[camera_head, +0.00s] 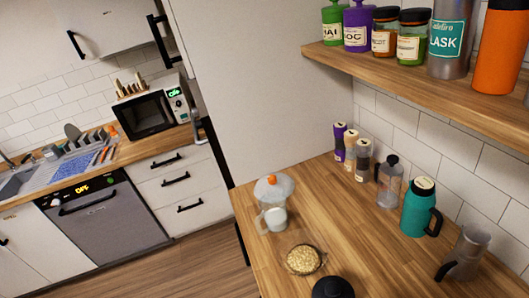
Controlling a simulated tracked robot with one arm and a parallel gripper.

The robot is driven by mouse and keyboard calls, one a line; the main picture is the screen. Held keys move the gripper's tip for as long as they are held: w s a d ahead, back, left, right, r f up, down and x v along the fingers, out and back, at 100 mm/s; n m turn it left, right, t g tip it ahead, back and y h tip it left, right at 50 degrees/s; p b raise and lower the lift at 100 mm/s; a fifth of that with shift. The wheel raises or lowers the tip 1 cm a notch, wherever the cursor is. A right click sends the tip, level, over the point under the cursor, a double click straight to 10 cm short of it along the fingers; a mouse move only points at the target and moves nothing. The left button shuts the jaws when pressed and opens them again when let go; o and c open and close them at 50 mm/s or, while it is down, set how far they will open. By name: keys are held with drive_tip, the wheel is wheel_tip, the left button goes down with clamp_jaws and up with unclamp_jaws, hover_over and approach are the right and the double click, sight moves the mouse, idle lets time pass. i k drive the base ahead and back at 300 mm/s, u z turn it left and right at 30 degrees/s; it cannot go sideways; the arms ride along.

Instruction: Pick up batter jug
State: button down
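I cannot tell for sure which vessel is the batter jug. A small white jug with a handle at its left (272,219) stands near the left edge of the wooden counter. In front of it is a round clear vessel with pale, grainy-looking contents (303,259). A grey metal jug with a dark handle (470,250) stands at the right. My gripper is not in view, and nothing is seen held.
The wooden counter (370,245) also bears a domed container with an orange knob (274,187), a teal flask (420,209), a glass press (389,181), several slim canisters (350,149) and a dark round object (333,288), cut off below. A loaded shelf (420,82) overhangs the right side.

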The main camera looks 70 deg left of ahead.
sight(272, 205)
drive_tip(key=u, duration=2.4)
drive_tip(key=k, duration=0.55)
drive_tip(key=z, duration=0.7)
